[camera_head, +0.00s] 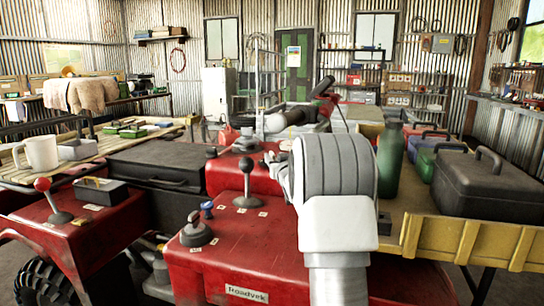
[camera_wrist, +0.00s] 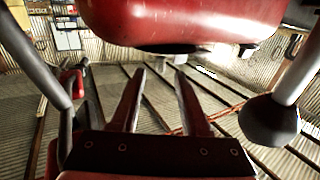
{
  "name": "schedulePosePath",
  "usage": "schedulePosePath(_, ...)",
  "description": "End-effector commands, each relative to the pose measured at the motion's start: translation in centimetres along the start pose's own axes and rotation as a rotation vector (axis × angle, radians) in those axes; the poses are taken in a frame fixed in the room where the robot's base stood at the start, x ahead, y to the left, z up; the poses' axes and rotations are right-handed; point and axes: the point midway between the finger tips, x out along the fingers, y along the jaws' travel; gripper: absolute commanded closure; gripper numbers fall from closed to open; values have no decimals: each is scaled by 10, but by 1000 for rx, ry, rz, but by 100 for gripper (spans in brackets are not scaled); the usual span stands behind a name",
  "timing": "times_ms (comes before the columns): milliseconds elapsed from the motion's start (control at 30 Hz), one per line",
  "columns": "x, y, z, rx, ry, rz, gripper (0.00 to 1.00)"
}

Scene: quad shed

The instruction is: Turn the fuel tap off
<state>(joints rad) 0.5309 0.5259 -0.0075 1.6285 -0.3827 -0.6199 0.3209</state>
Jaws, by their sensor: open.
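My gripper (camera_wrist: 161,76) is open in the wrist view, its two dark fingers apart with nothing between them. It points under a rounded red body (camera_wrist: 180,20) that fills the top of that view. In the head view my white arm covers much of the red quad (camera_head: 245,262) and hides the fingertips. A black knob (camera_head: 196,232) and a small blue knob (camera_head: 207,210) stand on the quad's red panel. I cannot tell which part is the fuel tap; none is clearly recognisable as it.
In the wrist view a dark ball on a grey rod (camera_wrist: 268,120) is close on the right. A green bottle (camera_head: 390,160) and black toolbox (camera_head: 490,185) stand right of my arm.

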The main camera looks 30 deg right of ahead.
Motion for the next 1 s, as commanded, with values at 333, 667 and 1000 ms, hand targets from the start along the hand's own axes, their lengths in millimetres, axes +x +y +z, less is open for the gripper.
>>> schedulePosePath(333, 43, 0, 1, -1, 0, -1, 54)
schedulePosePath(667, 54, 0, 0, -1, -1, 0, 54)
schedulePosePath(1000, 54, 0, 0, -1, 0, 0, 81)
